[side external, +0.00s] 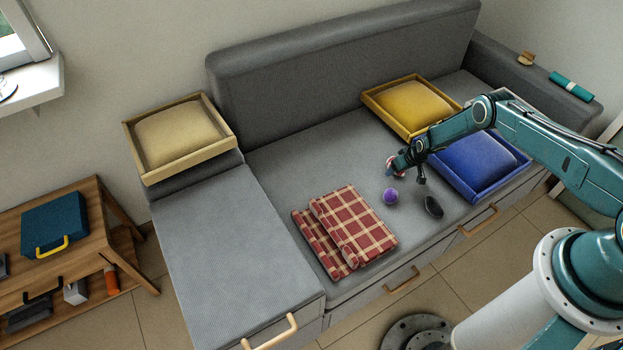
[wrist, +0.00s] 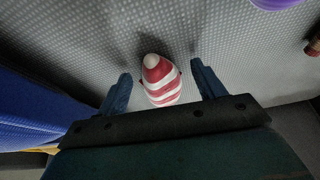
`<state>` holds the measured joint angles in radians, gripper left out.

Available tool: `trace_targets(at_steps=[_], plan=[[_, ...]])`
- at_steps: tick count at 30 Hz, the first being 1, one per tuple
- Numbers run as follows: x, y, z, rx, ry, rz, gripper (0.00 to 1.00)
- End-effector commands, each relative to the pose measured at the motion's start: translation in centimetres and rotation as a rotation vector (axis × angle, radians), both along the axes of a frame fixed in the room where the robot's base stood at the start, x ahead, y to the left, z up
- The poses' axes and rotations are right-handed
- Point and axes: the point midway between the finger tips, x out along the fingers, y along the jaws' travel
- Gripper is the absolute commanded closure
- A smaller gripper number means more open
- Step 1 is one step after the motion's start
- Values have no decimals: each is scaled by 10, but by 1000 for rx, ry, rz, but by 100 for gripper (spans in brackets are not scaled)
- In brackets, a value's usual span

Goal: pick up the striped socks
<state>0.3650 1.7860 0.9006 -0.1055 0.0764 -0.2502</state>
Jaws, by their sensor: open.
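The striped socks (wrist: 160,82), red and white and bundled together, lie on the grey sofa seat. In the wrist view they sit between the two fingers of my gripper (wrist: 160,90), with a visible gap on each side. In the side view the socks (side external: 390,163) are partly hidden behind my gripper (side external: 405,170), which is low over the seat. My gripper is open, and its fingers do not appear to touch the socks.
A purple ball (side external: 390,196) and a dark oval object (side external: 433,207) lie nearby on the seat. A blue cushion in a tray (side external: 472,165) is close on the right, a yellow one (side external: 410,105) behind. A folded plaid blanket (side external: 350,228) lies front left.

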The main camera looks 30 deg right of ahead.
Motion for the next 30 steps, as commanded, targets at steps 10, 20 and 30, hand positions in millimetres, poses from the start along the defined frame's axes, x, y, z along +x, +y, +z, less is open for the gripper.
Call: trace_targets(at_steps=[10, 20, 30], plan=[[0, 0, 0, 0, -1, 0, 31], [0, 0, 0, 0, -1, 0, 80], [1, 0, 2, 0, -2, 0, 80]])
